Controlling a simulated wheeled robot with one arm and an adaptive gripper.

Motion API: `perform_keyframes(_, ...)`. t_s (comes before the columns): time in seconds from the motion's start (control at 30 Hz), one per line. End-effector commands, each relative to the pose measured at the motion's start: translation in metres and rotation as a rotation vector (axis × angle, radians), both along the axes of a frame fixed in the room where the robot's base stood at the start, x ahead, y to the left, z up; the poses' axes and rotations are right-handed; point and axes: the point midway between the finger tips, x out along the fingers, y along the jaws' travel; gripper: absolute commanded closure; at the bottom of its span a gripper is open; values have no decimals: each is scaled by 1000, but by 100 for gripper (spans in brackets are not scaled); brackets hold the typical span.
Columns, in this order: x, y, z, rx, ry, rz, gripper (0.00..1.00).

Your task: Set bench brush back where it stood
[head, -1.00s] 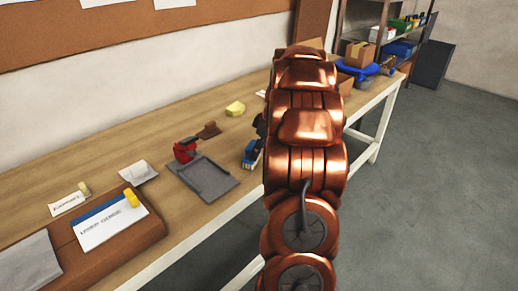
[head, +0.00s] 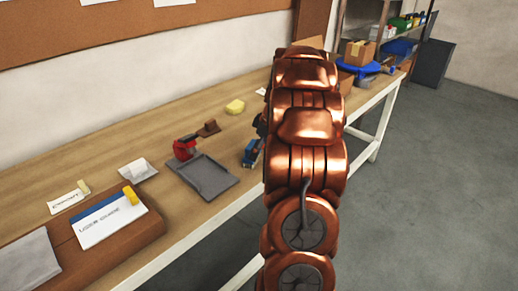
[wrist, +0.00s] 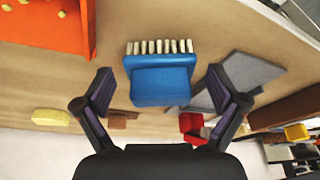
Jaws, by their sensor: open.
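The bench brush (wrist: 160,78) is a blue block with a row of pale bristles. In the wrist view it sits between the two fingers of my gripper (wrist: 164,92), with a visible gap on each side. The fingers are spread open. In the head view the blue brush (head: 250,152) shows just left of my copper arm, near the front edge of the workbench (head: 228,207). My arm hides part of it and most of the gripper. I cannot tell whether the brush rests fully on the bench.
A grey tray (head: 203,175) lies left of the brush, with a red tool (head: 185,148) and a brown block (head: 209,128) behind it. A yellow sponge-like piece (head: 236,106) lies farther back. An orange surface (wrist: 45,25) shows at upper left in the wrist view.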

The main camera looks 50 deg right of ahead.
Motion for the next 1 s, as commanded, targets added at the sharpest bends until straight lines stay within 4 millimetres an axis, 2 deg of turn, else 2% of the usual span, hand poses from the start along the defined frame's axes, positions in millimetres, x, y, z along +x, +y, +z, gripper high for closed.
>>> perform_keyframes(0.27,-1,-1,6,-1,-2,-1,4)
perform_keyframes(0.37,-4,-3,18,-3,-5,-2,4)
perform_keyframes(0.73,-23,-13,84,-6,-5,0,4)
perform_keyframes(1.0,-32,-15,110,-1,0,0,4)
